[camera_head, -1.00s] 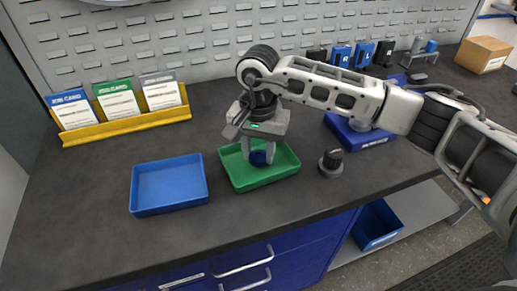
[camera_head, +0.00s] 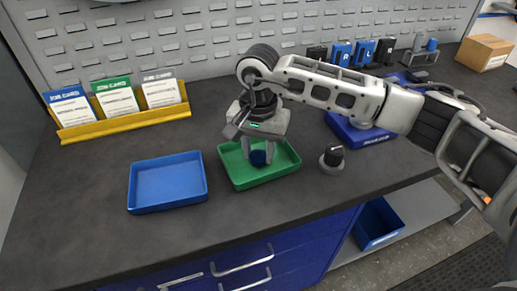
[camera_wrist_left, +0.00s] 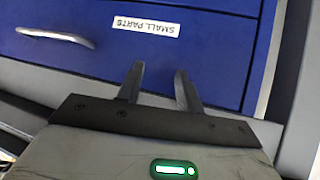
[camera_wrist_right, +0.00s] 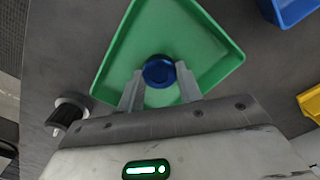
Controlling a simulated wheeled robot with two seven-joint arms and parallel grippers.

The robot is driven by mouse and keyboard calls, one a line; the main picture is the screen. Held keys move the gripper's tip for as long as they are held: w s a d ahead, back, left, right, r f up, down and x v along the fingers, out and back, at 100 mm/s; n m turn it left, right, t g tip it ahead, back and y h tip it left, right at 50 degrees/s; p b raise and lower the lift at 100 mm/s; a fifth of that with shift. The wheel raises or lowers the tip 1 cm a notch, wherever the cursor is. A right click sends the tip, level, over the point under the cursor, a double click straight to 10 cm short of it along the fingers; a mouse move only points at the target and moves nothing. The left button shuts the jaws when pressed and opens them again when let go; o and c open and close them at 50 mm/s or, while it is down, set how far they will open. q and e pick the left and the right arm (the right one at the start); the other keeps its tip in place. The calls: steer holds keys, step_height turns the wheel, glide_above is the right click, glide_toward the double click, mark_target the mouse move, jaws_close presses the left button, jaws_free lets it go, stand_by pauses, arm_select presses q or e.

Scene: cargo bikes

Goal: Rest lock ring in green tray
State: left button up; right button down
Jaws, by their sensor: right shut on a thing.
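The green tray (camera_head: 240,181) stands on the dark bench, right of the blue tray. My right gripper (camera_head: 260,155) points down over the green tray, its fingertips within the tray's outline. It is shut on a small round blue piece, the lock ring (camera_head: 258,158). In the right wrist view the blue lock ring (camera_wrist_right: 158,71) shows between the two fingertips, over the tray floor (camera_wrist_right: 190,40). I cannot tell whether the ring touches the floor. My left gripper (camera_wrist_left: 160,75) shows only in its wrist view, with its fingers apart and empty, in front of a blue drawer.
The blue tray (camera_head: 168,184) is empty at left. A black-and-grey knob-like part (camera_head: 332,160) stands right of the green tray. A yellow card holder (camera_head: 125,124) is at the back left, and a blue box (camera_head: 357,132) lies behind my right arm.

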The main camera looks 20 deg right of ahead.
steer(key=c, duration=0.9)
jaws_free()
steer(key=shift+f, duration=0.1)
steer(key=shift+o, duration=0.2)
